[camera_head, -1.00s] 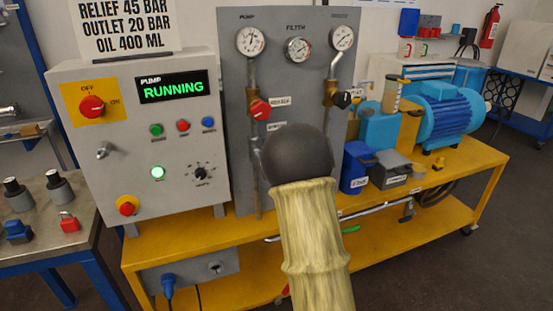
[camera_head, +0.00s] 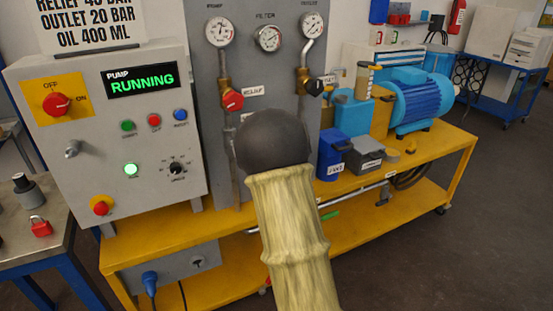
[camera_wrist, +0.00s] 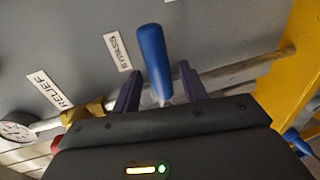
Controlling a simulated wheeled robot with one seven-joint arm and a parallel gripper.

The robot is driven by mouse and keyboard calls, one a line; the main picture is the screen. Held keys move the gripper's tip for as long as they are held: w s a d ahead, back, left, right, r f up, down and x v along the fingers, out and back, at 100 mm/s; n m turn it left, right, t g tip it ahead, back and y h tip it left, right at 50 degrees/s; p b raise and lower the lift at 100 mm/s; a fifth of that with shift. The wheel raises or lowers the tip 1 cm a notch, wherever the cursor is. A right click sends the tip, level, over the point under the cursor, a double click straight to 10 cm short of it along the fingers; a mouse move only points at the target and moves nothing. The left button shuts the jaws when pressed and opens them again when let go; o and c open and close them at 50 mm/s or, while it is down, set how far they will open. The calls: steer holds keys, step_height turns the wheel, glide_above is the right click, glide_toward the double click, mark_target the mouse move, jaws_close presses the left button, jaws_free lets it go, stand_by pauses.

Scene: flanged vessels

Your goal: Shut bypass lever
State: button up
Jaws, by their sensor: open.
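The bypass lever (camera_wrist: 152,55) has a blue handle and shows in the wrist view, beside the label "BYPASS" (camera_wrist: 117,51) on the grey panel. My gripper (camera_wrist: 161,70) is open, with one dark finger on each side of the lever. The handle's narrow lower end lies in the gap between the fingers in the picture; I cannot tell whether either finger touches it. In the head view my arm hides the lever and my gripper.
A red relief valve handle (camera_head: 232,100) and a black outlet handle (camera_head: 314,87) sit on the pipes. The control box (camera_head: 107,140) at left reads "RUNNING". Blue and grey boxes (camera_head: 363,155) and a blue motor (camera_head: 421,100) stand on the yellow bench (camera_head: 452,153) at right.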

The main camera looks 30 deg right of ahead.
steer(key=s+r, duration=0.3)
steer(key=s, duration=1.2)
steer(key=shift+s+a+b, duration=0.2)
steer(key=shift+b, duration=0.1)
